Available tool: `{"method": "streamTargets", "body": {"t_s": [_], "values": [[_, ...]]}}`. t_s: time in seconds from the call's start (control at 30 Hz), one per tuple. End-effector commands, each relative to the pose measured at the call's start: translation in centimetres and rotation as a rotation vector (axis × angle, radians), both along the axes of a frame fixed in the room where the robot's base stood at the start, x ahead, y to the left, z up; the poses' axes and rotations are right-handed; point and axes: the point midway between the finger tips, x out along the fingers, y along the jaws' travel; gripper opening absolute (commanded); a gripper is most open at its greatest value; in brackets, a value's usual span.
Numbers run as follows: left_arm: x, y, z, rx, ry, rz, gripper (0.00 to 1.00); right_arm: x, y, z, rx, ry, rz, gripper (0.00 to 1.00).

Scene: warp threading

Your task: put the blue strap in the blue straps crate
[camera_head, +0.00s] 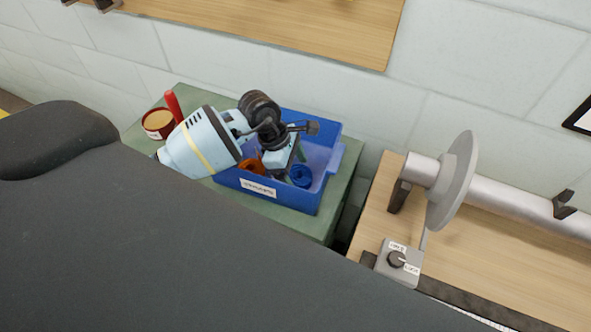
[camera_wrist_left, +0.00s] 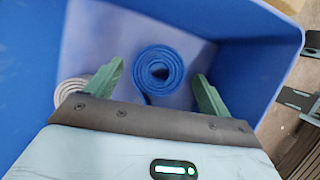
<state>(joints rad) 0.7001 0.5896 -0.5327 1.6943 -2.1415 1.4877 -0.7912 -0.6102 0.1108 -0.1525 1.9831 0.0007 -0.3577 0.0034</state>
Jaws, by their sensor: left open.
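The blue strap (camera_head: 301,175) is a rolled coil. It lies inside the blue crate (camera_head: 330,183), near its right front part in the head view. The crate has a white label on its front, too small to read. My left gripper (camera_head: 288,168) points down into the crate. In the left wrist view the coil (camera_wrist_left: 158,70) shows upright on its end between the two open green fingers, with a gap on each side. The fingers hold nothing. The blue crate's wall (camera_wrist_left: 258,60) also shows there. My right gripper is in neither view.
An orange item (camera_head: 249,166) lies in the crate, partly hidden by my arm. In the wrist view a pale roll (camera_wrist_left: 70,90) sits left of the coil. A wooden bench (camera_head: 490,260) is at right.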

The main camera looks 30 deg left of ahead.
Motion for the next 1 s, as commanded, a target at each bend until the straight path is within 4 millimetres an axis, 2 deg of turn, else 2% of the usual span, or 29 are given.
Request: {"method": "streamTargets", "body": {"t_s": [0.4, 0.53, 0.73, 1.0], "values": [[-0.6, 3.1, 7.3, 0.004, -0.006, 0.002, 0.81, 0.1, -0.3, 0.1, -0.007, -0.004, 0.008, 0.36], [-0.8, 3.7, 9.1, 0.002, -0.005, 0.001, 0.81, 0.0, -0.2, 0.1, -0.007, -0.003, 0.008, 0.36], [-1.0, 4.3, 10.5, 0.002, -0.001, 0.002, 0.81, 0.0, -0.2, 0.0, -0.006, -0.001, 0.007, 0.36], [-1.1, 4.4, 10.7, 0.001, -0.001, 0.0, 0.81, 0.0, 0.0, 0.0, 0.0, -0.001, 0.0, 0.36]]}}
